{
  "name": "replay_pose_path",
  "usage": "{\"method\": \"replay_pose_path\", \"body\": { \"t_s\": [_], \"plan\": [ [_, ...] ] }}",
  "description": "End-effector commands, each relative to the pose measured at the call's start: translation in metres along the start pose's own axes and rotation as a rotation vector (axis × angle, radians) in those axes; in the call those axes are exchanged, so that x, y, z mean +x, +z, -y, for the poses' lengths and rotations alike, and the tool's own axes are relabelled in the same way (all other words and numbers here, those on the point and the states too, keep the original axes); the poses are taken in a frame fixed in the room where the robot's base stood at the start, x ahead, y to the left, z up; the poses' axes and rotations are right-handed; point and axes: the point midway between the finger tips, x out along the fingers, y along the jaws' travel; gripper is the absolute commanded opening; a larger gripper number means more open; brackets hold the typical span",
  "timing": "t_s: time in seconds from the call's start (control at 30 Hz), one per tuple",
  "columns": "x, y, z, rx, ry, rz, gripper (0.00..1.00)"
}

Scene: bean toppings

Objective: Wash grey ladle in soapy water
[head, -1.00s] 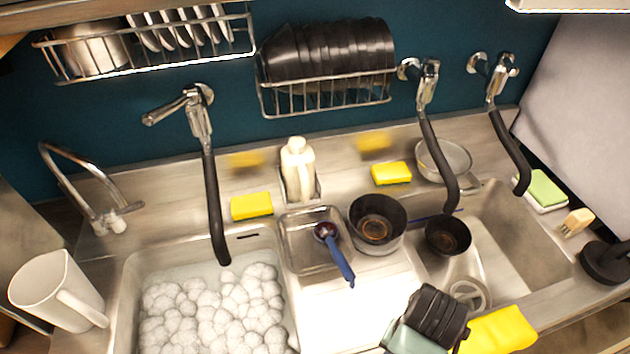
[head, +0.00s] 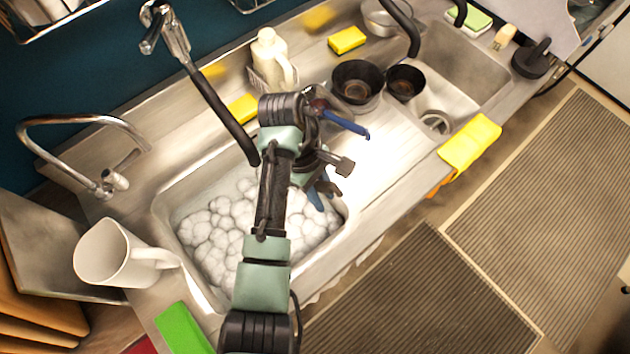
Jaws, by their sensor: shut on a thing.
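My gripper (head: 325,187) is over the right side of the soapy sink, partly hidden by my own wrist. It is shut on a blue-handled utensil (head: 316,199) that points down toward the suds. Its head is hidden, so I cannot tell whether it is the grey ladle. Soapy water with white foam (head: 215,235) fills the left sink basin (head: 172,200). Another blue-handled utensil (head: 347,123) lies by the small metal tray between the basins; my arm hides part of it.
A white pitcher (head: 105,255) stands left of the sink. A tap hose (head: 225,115) hangs at the basin's back edge. Two dark pans (head: 355,82) (head: 405,82), a soap bottle (head: 270,58) and a yellow cloth (head: 468,143) are around the counter. The drainboard is mostly clear.

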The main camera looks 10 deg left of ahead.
Motion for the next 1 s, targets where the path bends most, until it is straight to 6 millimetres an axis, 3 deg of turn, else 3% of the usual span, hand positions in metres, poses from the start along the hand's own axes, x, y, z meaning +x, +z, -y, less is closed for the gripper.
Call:
{"method": "replay_pose_path", "body": {
  "t_s": [0.1, 0.27, 1.0],
  "plan": [
    [-0.009, -0.007, 0.004, -0.118, 0.042, 0.032, 0.0],
    [-0.005, -0.011, 0.005, -0.162, 0.059, 0.044, 0.0],
    [0.069, -0.035, 0.004, -0.158, 0.059, 0.042, 0.0]
  ]
}}
